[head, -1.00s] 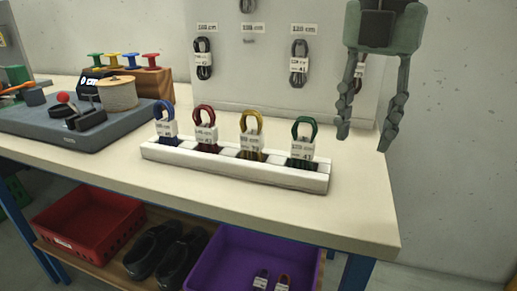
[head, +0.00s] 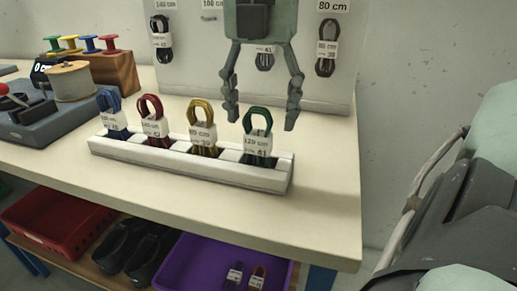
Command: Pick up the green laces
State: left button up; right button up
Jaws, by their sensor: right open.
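The green laces (head: 258,122) stand as an upright loop with a white paper band in the right end slot of a white rack (head: 190,166) on the table. My right gripper (head: 261,118) points down with its two fingers apart, empty. In the picture its fingertips lie on either side of the top of the green loop. I cannot tell whether they are level with it in depth, and no contact shows. My left gripper is not in view.
Yellow (head: 202,112), red (head: 151,106) and blue laces (head: 109,100) stand left of the green ones in the rack. Behind is a panel (head: 187,65) with hanging dark laces. A spool of cord (head: 76,83) stands at left. The tabletop right of the rack is clear.

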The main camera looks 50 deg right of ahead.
aim_at(258, 132)
jog(key=f, duration=0.4)
jog(key=shift+w+d, duration=0.15)
jog(key=shift+w, duration=0.2)
jog(key=shift+f, duration=0.45)
jog(key=shift+c, duration=0.8)
jog(key=c, duration=0.9)
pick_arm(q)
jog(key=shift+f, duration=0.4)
